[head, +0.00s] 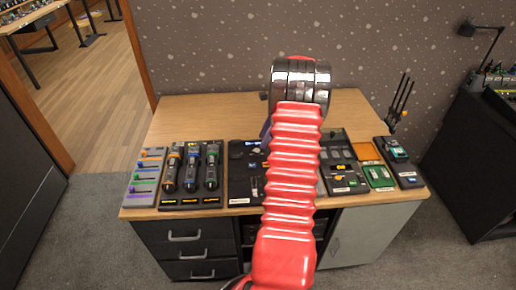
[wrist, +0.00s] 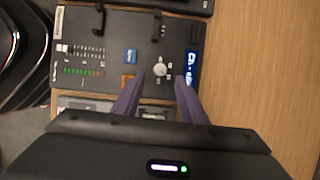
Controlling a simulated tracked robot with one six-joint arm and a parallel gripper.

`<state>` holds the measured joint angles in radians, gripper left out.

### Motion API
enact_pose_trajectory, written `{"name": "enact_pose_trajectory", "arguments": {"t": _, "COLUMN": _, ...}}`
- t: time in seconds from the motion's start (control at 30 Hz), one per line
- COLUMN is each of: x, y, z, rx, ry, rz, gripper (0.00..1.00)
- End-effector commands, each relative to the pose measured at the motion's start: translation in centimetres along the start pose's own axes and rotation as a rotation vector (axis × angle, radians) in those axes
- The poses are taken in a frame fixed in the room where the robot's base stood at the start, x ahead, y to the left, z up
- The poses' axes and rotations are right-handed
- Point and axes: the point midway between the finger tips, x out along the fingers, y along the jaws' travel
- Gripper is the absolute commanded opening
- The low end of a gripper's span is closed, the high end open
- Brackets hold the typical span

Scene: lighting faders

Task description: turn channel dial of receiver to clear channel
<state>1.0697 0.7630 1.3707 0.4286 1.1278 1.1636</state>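The receiver (wrist: 115,20) is a dark panel in the wrist view. It carries a small round pale channel dial (wrist: 160,69) with marks around it and a lit blue display (wrist: 192,66) beside it; I cannot read the display surely. My gripper (wrist: 159,82) is open, its two purple fingers apart, with the tips to either side of the dial and a little below it in the picture. Nothing is held between them, and I cannot tell their height above the panel. In the head view my red arm hides part of the dark panel (head: 240,185).
The wooden desk (head: 190,108) has bare room at the back. Handheld microphones (head: 190,168) and a fader panel (head: 147,176) stand left; other small devices (head: 378,176) stand right. The receiver also bears two dark upright parts, a blue button (wrist: 131,56) and sliders.

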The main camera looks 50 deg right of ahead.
Motion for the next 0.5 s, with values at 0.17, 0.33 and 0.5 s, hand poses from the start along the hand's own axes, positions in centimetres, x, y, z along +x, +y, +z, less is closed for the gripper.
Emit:
{"name": "enact_pose_trajectory", "arguments": {"t": 0.17, "x": 2.9, "y": 0.1, "z": 0.1, "rx": -0.002, "ry": 0.0, "rz": 0.003, "gripper": 0.39}}
{"name": "enact_pose_trajectory", "arguments": {"t": 0.33, "x": 4.9, "y": 0.0, "z": 0.0, "rx": 0.0, "ry": -0.001, "rz": 0.002, "gripper": 0.39}}
{"name": "enact_pose_trajectory", "arguments": {"t": 0.5, "x": 5.8, "y": 0.0, "z": 0.0, "rx": -0.001, "ry": 0.0, "rz": 0.0, "gripper": 0.39}}
